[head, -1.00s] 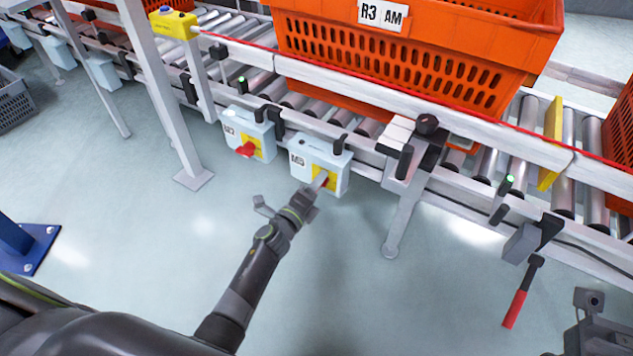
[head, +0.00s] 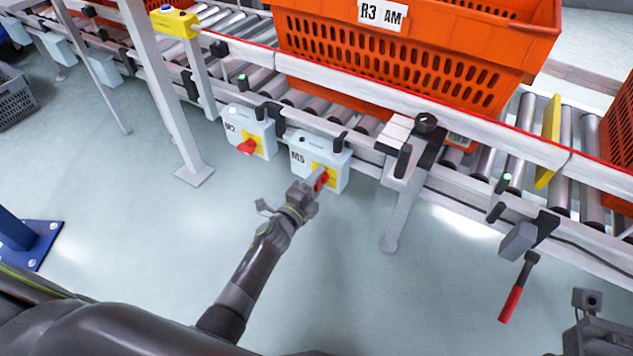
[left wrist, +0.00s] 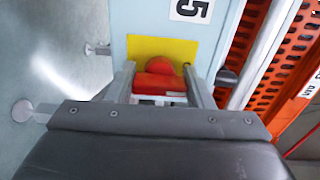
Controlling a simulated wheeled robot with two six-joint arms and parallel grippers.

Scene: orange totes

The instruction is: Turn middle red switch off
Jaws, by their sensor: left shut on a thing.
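A light blue switch box (head: 308,157) labelled M5 hangs on the conveyor's side rail. It has a yellow plate (left wrist: 148,49) with a red rotary switch (left wrist: 160,80) on it. My left gripper (head: 319,177) is at the front of this box. In the left wrist view its two fingers (left wrist: 160,86) stand on either side of the red switch, shut on it. The fingers partly cover the switch in the head view. A second box (head: 240,122) with a red switch (head: 246,147) hangs to the left. My right gripper's fingers do not show.
A large orange tote (head: 400,62) labelled R3 AM sits on the roller conveyor above the boxes. A conveyor leg (head: 402,215) stands to the right, and a grey post (head: 165,90) to the left. A red-handled lever (head: 511,303) hangs farther right. The floor in front is clear.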

